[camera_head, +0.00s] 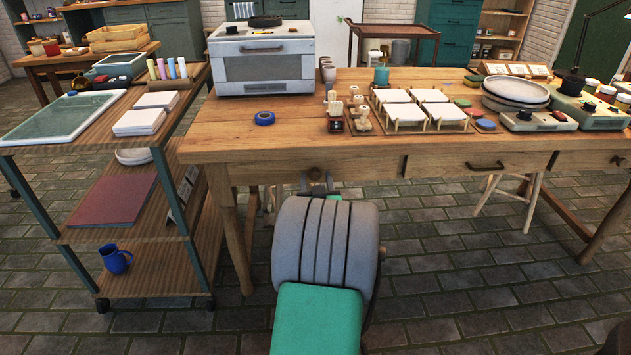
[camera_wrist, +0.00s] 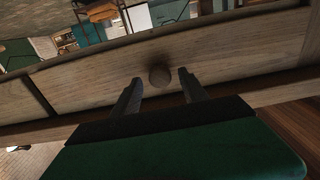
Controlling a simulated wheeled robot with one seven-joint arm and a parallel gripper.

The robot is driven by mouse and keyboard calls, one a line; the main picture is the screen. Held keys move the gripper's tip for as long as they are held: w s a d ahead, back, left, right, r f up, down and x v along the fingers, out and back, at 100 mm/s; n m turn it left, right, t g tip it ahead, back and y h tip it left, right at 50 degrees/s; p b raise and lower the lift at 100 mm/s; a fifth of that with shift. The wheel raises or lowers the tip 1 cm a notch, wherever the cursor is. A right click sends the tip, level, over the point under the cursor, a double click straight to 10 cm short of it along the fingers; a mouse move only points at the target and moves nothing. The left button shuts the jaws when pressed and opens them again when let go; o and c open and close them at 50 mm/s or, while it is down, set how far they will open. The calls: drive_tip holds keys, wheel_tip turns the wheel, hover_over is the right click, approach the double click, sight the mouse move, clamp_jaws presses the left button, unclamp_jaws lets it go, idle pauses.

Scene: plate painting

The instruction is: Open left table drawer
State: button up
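The left table drawer (camera_head: 370,166) is in the front of the wooden table in the head view, its front looking flush with the table. I cannot tell how deep the knob lies between the fingers, and no contact shows. In the head view my arm hides much of the gripper (camera_head: 317,183).
The wooden table (camera_head: 215,140) carries an oven (camera_head: 265,62), blue tape (camera_head: 264,118) and pottery pieces. A right drawer with a dark handle (camera_head: 487,164) sits beside the left one. A shelf cart (camera_head: 85,165) stands at the left. The brick floor in front is open.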

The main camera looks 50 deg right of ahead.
clamp_jaws()
idle(0.3)
drive_tip(key=shift+a, duration=0.1)
idle(0.9)
